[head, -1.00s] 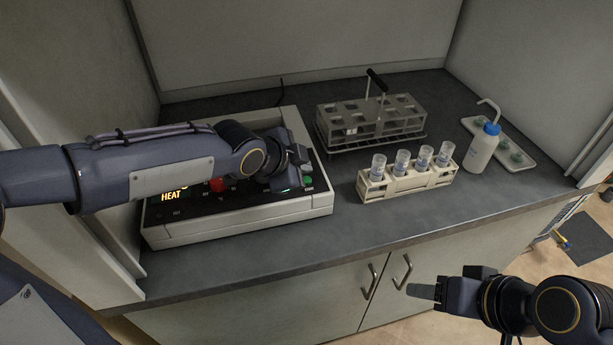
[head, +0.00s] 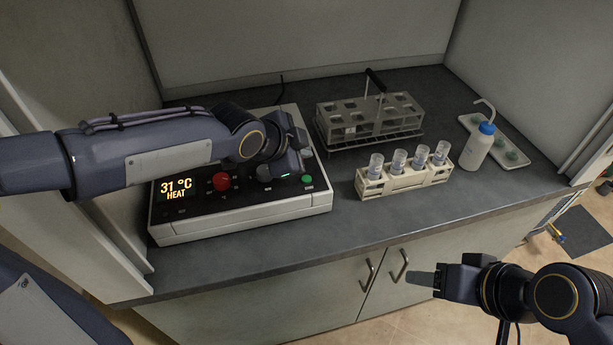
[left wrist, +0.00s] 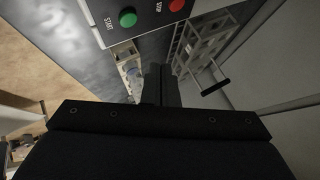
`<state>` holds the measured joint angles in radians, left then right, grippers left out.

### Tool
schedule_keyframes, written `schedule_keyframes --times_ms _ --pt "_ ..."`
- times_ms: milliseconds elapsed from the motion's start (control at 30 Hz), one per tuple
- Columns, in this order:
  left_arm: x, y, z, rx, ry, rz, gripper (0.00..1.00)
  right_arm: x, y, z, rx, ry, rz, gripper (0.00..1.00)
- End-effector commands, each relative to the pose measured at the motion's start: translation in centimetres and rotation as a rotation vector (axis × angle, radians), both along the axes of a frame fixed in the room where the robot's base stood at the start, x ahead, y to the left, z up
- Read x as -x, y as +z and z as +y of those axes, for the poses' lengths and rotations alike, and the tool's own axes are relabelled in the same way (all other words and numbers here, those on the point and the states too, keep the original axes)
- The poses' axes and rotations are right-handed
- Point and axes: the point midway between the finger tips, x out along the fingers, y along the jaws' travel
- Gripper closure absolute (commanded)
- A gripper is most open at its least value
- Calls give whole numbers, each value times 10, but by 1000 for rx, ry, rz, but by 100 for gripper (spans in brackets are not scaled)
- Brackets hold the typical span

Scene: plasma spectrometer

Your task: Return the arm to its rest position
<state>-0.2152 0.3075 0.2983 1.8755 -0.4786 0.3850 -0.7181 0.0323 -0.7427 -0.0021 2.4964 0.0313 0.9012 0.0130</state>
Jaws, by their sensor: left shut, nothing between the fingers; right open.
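My left gripper (head: 296,168) is above the right part of the heating unit (head: 240,208), by its control panel. In the left wrist view the left gripper's fingers (left wrist: 161,84) are together with nothing between them. The unit's display (head: 176,188) reads 31 °C HEAT. The green START button (left wrist: 128,18) and a red STOP button (left wrist: 177,5) show in the left wrist view. My right gripper (head: 425,279) is open and empty in front of the counter.
A grey rack with a handle (head: 370,122) stands at the back. A cream rack (head: 405,180) holds several capped tubes. A wash bottle (head: 478,147) and a white tray (head: 515,155) are at the right. The front middle of the counter (head: 300,243) is clear.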

Motion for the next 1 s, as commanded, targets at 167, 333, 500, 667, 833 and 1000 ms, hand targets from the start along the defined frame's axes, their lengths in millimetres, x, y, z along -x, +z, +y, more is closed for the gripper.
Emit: schedule_keyframes --times_ms 167,333,500,667,833,1000 --pt "0 0 0 0 0 0 100 0 0 0 0 0 0 45" --pt "6 3 16 9 52 22 100 0 0 0 0 0 0 45" --pt "47 9 92 87 332 156 100 0 0 0 0 0 0 45" --pt "122 1 165 260 710 352 100 0 0 0 0 0 0 45" --pt "201 -19 198 483 1036 547 100 0 0 0 0 0 0 45" --pt "246 -34 199 647 1209 677 100 0 0 0 0 0 0 45"
